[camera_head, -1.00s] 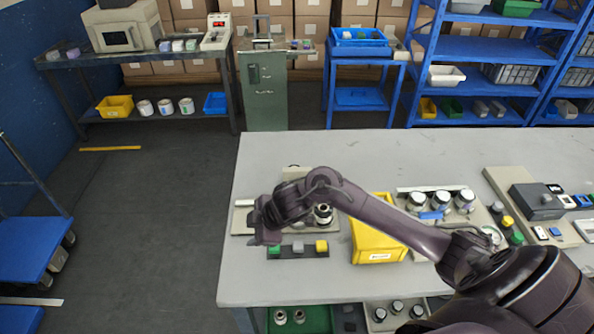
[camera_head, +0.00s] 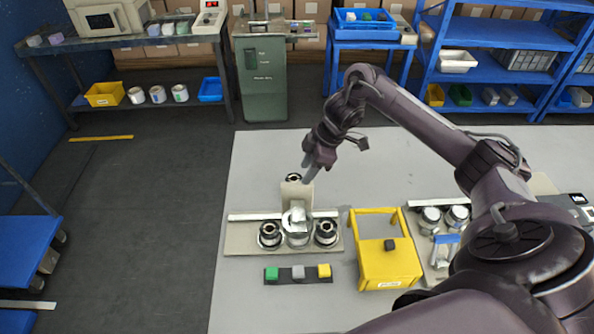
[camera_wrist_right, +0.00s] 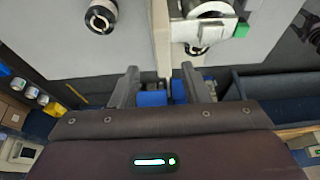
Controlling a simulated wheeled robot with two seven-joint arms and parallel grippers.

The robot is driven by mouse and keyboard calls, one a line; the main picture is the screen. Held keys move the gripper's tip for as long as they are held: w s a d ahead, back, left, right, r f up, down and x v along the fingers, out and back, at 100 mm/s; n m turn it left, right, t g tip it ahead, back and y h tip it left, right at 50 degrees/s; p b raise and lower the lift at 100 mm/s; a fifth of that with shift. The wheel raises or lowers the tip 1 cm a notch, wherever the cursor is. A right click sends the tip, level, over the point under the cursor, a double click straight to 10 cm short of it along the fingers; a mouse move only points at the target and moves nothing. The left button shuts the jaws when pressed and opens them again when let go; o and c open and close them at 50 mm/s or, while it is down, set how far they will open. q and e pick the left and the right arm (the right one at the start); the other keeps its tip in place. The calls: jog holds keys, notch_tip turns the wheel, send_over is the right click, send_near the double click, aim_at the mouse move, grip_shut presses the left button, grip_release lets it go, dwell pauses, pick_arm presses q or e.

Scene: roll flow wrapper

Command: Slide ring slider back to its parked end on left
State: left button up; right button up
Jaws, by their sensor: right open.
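The wrapper station has a beige base plate (camera_head: 240,240) on the grey table, with an upright beige panel (camera_head: 297,196). A silver ring with a white block (camera_head: 297,219), which looks like the ring slider, sits near the middle in front of the panel. Which end is the parked one cannot be told. My left gripper is out of view.
Black-and-silver rollers (camera_head: 269,235) (camera_head: 326,233) flank the ring. In front is a button strip (camera_head: 298,280); a yellow bin-like frame (camera_head: 388,268) stands to the right. The table behind the station is clear.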

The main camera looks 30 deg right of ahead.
aim_at(298, 184)
jog(key=shift+w+f, duration=0.1)
jog(key=shift+w, duration=0.05)
jog(key=shift+a+f, duration=0.2)
jog(key=shift+f, duration=0.1)
jog(key=a+f+p, duration=0.1)
jog(key=a+f, duration=0.1)
jog(key=f, duration=0.1)
jog(key=shift+f+p, duration=0.1)
jog(key=shift+p, duration=0.25)
jog(key=shift+d+x, duration=0.2)
jog(key=shift+x, duration=0.9)
jog(key=shift+w+f, duration=0.25)
jog(key=shift+f, duration=0.15)
jog(key=c, duration=0.9)
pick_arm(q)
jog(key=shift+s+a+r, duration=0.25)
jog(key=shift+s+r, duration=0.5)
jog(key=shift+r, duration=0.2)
pick_arm(e)
grip_shut()
